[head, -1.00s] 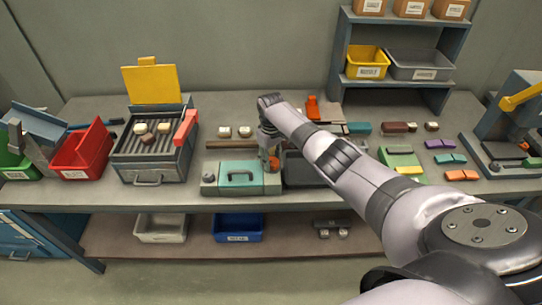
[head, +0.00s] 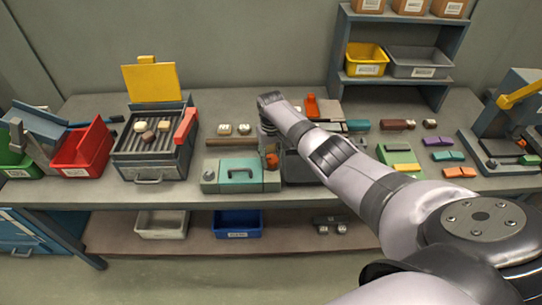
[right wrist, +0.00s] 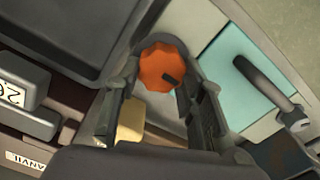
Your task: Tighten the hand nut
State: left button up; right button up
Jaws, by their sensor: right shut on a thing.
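The hand nut is an orange, lobed knob (right wrist: 163,67) with a dark slot mark, seen in the right wrist view between my fingers. It also shows in the head view (head: 271,161) at the right end of the teal fixture. My right gripper (right wrist: 162,75) is shut on the nut, one finger on each side. In the head view this gripper (head: 268,148) points down over the fixture, partly hidden by its own wrist. The teal fixture (head: 228,188) with a dark handle sits at the bench's front edge. What lies beneath the nut is hidden. My left gripper is not in view.
A dark tray (head: 298,170) stands close to the right of the nut. A grill box (head: 150,161) with an open yellow lid and a red bin (head: 84,150) stand left. Colored blocks (head: 449,156) lie right. A shelf with bins (head: 415,69) stands behind.

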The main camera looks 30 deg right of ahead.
aim_at(271, 157)
jog(key=o, duration=1.2)
jog(key=shift+c, duration=0.2)
notch_tip(271, 157, up, 12)
